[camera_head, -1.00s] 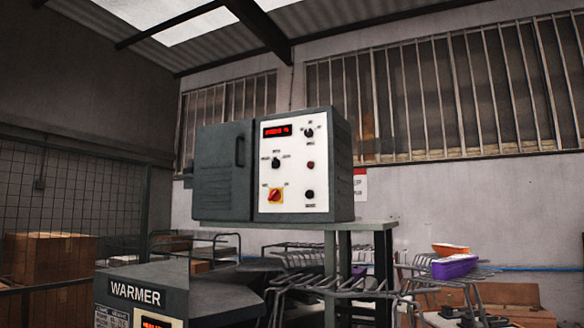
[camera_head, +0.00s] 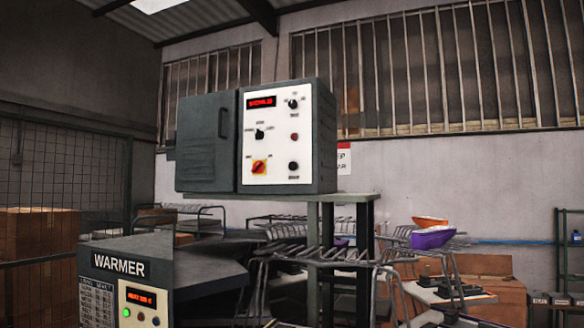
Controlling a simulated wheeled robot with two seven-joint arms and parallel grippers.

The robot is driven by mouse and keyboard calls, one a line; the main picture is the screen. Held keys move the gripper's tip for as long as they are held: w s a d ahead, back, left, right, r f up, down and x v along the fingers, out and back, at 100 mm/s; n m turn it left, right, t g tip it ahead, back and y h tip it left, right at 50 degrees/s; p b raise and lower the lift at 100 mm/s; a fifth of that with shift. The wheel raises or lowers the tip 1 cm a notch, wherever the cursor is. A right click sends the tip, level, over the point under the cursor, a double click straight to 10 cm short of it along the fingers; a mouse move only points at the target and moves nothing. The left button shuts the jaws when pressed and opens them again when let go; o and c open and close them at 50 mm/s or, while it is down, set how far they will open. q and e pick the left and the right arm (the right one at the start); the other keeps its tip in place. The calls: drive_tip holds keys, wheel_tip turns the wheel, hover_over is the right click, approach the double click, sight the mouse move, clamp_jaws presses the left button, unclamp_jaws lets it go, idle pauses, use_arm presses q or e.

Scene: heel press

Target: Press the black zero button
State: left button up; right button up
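The dark grey control cabinet (camera_head: 207,145) stands on a stand with a white panel (camera_head: 262,131) on its right front. A round black button (camera_head: 293,166) sits at the panel's lower right; its label is too small to read. Above it is a small red button (camera_head: 294,136). A black knob (camera_head: 293,104) is at the upper right and another black knob (camera_head: 260,134) at the middle left. A red display (camera_head: 262,102) is lit at the top. Neither gripper is in view.
A grey WARMER unit (camera_head: 190,265) with a lit display stands at the lower left, in front of the cabinet. Wire racks (camera_head: 320,256) stand below and right, with a purple item (camera_head: 433,238) and an orange item (camera_head: 430,221). Cardboard boxes (camera_head: 38,240) are far left.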

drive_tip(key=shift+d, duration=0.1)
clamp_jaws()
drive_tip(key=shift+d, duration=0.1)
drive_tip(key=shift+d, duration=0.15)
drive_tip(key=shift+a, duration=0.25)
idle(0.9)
